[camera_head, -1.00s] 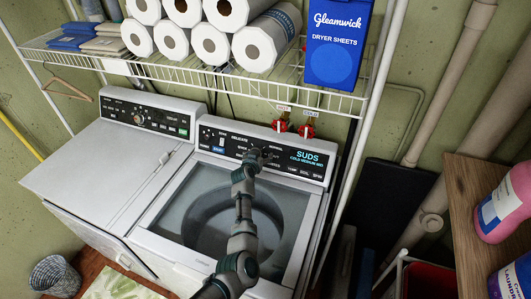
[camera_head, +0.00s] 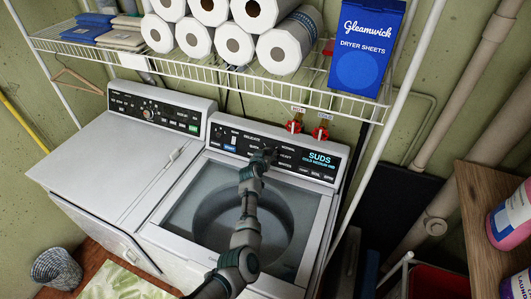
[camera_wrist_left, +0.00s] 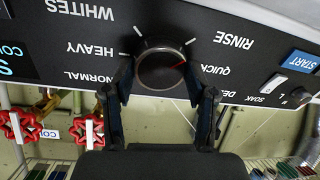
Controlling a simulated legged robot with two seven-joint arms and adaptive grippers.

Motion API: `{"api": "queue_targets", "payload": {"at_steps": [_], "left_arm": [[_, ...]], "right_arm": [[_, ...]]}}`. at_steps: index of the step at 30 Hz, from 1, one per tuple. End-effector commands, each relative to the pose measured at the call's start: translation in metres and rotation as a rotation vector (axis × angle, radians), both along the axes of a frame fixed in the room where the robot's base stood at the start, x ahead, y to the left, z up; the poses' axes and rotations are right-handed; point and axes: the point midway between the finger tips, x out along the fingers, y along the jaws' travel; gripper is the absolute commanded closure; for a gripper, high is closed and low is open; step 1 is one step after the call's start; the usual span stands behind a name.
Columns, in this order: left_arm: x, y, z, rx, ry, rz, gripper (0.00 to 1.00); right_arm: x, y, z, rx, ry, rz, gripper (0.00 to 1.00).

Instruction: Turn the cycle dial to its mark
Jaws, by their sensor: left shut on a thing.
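The round black cycle dial (camera_wrist_left: 160,66) is on the washer's black control panel (camera_wrist_left: 255,50), seen upside down in the left wrist view. A small red line on its face points right, toward the QUICK label. White ticks and the labels WHITES, HEAVY, NORMAL, QUICK and RINSE surround it. My left gripper (camera_wrist_left: 159,84) is shut on the dial, one finger on each side of it. In the head view my left gripper (camera_head: 267,156) reaches the panel and largely hides the dial. My right gripper is not in view.
The washer's glass lid (camera_head: 195,194) lies beneath my left arm. A dryer (camera_head: 112,149) stands to the left. Red valve handles (camera_head: 320,133) are behind the panel. A wire shelf (camera_head: 225,80) holds paper rolls and a blue dryer-sheets box (camera_head: 367,46).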

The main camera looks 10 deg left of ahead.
Motion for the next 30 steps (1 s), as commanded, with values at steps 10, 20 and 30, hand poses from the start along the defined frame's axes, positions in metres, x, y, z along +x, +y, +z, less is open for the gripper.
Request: {"api": "queue_targets", "payload": {"at_steps": [10,20,30], "left_arm": [[-0.002,0.003,-0.006,-0.026,0.015,0.024,0.78],[-0.002,0.007,-0.004,-0.03,0.011,0.024,0.17],[-0.017,0.006,0.002,-0.026,0.009,0.026,0.17]], "right_arm": [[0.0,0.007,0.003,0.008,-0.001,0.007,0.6],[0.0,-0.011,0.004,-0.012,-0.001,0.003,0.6],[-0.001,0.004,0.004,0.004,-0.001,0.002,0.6]]}}
